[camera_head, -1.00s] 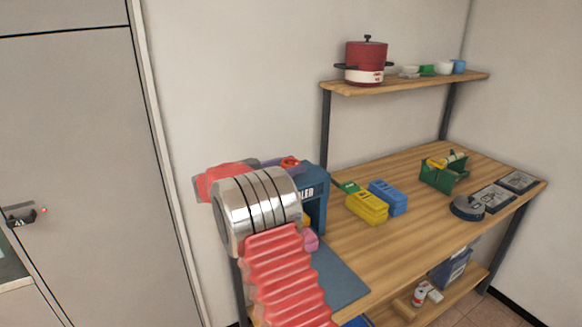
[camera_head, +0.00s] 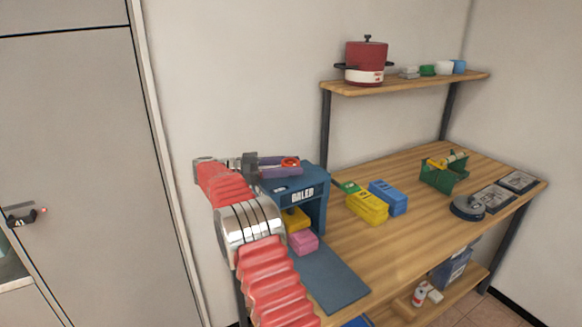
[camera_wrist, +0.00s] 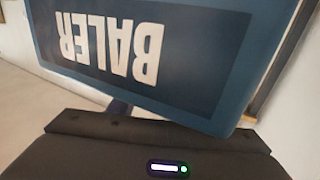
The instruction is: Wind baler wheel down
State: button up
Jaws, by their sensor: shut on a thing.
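The blue baler (camera_head: 310,202) stands at the near left end of the workbench, with its white BALER label facing front. The label also shows upside down and close up in the wrist view (camera_wrist: 108,45). A small red part, which looks like the wheel (camera_head: 290,161), is on top of the baler. My gripper (camera_head: 284,166) reaches over the baler's top from the left and is shut at this red part. The fingertips are too small to make out, and the wrist view does not show them. A yellow block (camera_head: 295,220) and a pink block (camera_head: 303,241) are in the baler's opening.
Yellow (camera_head: 367,208) and blue (camera_head: 388,197) blocks lie right of the baler on the workbench (camera_head: 400,250). A green holder (camera_head: 443,176) and a dark round object (camera_head: 467,208) are farther right. A red pot (camera_head: 365,62) stands on the shelf above. A wall is close behind.

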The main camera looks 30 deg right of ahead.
jog(key=shift+r, duration=0.25)
dwell(0.3)
jog(key=o, duration=0.7)
jog(key=shift+c, duration=0.2)
jog(key=o, duration=0.4)
jog(key=shift+f, duration=0.15)
jog(key=shift+v, duration=3.75)
jog(key=shift+w+d+f, duration=0.1)
